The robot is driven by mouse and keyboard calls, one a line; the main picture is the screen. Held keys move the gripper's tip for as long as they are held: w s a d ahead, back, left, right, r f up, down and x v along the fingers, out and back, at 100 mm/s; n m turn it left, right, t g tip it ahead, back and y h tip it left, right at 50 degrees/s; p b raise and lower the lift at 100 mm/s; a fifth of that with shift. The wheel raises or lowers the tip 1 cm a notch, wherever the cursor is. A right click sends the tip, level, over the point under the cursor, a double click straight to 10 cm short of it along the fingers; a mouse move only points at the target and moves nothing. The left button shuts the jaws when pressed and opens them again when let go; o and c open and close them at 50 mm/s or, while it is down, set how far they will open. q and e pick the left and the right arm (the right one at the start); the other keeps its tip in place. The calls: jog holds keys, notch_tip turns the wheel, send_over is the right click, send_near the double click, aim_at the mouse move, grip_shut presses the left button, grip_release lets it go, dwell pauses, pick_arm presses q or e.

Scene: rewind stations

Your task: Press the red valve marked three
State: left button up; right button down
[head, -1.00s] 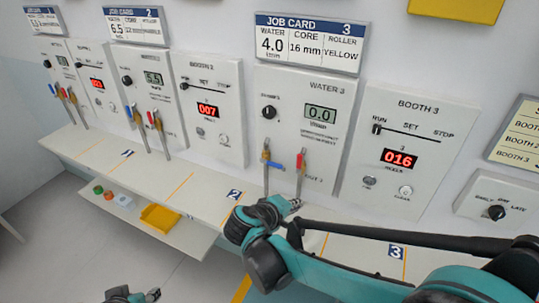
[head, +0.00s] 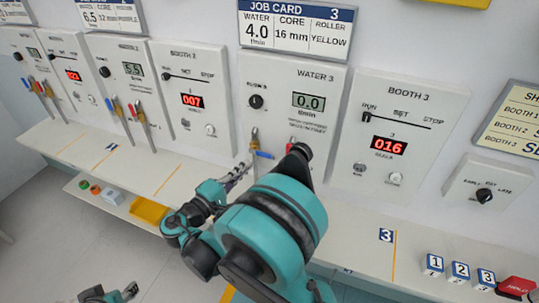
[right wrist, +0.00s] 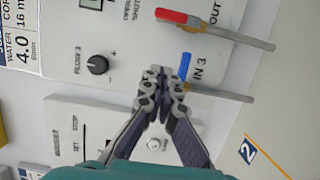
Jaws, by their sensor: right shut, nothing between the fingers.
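The red valve handle (right wrist: 172,16) is beside the word OUT on the Water 3 panel, in line with its pipe. In the head view its red tip (head: 291,142) shows just above my right arm, which hides the rest. The blue handle (right wrist: 186,66) beside IN 3 lies across its pipe; it also shows in the head view (head: 264,155). My right gripper (right wrist: 160,76) is shut and empty, its tips near the blue handle and apart from the red one. In the head view it (head: 240,174) is below the blue valve. My left gripper (head: 118,293) is low at the left.
The Water 3 panel (head: 309,75) has a knob (head: 256,101) and a display reading 0.0. The Booth 3 panel (head: 420,105) is to its right. Numbered blocks (head: 459,271) and a red block (head: 517,286) stand on the shelf at right. A yellow tray (head: 149,210) is at left.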

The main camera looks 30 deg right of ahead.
aim_at(288, 154)
jog(key=w+d+b, duration=0.1)
jog(key=d+b, duration=0.1)
jog(key=d, duration=0.9)
jog(key=shift+w+d+b, duration=0.2)
jog(key=shift+d+b, duration=0.05)
jog(key=shift+b, duration=0.1)
